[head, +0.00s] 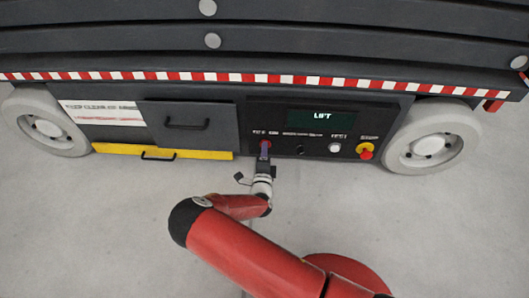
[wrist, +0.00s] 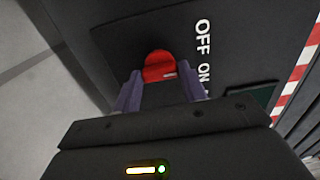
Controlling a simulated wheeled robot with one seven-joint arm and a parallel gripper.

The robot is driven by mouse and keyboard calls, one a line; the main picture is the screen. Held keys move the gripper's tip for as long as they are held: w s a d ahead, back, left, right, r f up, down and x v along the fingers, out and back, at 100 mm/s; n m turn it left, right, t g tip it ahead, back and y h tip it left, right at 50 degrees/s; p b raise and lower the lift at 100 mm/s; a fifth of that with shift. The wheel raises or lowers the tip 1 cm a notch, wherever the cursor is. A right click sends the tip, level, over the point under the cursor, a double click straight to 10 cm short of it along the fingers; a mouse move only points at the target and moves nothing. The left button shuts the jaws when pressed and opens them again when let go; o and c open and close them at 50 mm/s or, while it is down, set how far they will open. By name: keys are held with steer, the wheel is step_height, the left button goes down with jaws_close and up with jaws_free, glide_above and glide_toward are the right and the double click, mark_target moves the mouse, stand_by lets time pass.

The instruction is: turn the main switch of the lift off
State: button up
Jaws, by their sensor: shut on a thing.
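The lift's main switch is a red knob (wrist: 158,66) on a dark panel, with the words OFF and ON printed beside it in the wrist view. My gripper (wrist: 160,85) is at the knob, with its two purple-grey fingers on either side of it, shut on it. The fingers hide part of the knob's sides. In the head view my gripper (head: 264,150) reaches the left end of the lift's control panel (head: 320,117) and covers most of the switch (head: 265,144). Which way the knob points is hard to tell.
Right of the switch sit a dark knob (head: 300,149), a white button (head: 335,147) and a red-and-yellow stop button (head: 366,151). A grey drawer with a handle (head: 187,124) and a yellow step (head: 200,154) are on the left. The floor in front is clear.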

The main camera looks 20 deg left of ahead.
stand_by(0.5)
steer(key=o, duration=1)
steer(key=shift+s, duration=0.1)
steer(key=v, duration=0.7)
steer(key=shift+s+d+p, duration=0.15)
steer(key=shift+s+p, duration=0.15)
steer(key=shift+p, duration=0.05)
